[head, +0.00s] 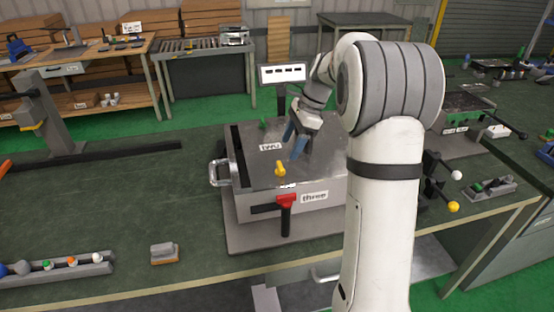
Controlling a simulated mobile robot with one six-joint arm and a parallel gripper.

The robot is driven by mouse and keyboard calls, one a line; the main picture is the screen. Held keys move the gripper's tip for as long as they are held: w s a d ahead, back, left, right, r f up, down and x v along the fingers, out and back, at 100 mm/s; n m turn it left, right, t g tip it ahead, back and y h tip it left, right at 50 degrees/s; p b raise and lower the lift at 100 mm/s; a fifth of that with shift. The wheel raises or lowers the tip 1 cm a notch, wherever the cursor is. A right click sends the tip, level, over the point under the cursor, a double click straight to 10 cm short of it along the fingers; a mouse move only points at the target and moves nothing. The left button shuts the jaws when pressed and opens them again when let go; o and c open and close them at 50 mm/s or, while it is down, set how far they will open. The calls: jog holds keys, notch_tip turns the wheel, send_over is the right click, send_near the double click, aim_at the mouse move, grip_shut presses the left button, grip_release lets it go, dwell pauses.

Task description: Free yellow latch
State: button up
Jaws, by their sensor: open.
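The yellow latch (280,168) is a small upright yellow piece at the front edge of the lid of a grey metal box (240,177). My gripper (294,143) has blue fingers and hangs open above the lid, behind and slightly right of the yellow latch, apart from it. Nothing shows between the fingers. A red clamp (286,200) with a black grip sits on the box front below the yellow latch, by the label "three". A green knob (264,124) stands at the back of the lid, near the label "two". My arm hides the box's right side.
A silver handle (220,173) sticks out on the box's left. A small grey block (164,253) and a tray of coloured knobs (60,267) lie left on the green bench. A small sign (282,74) stands behind the box. Levers with white and yellow balls (453,207) are at right.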

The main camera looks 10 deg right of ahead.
aim_at(281, 165)
jog(key=x, duration=0.7)
jog(key=shift+c, duration=0.5)
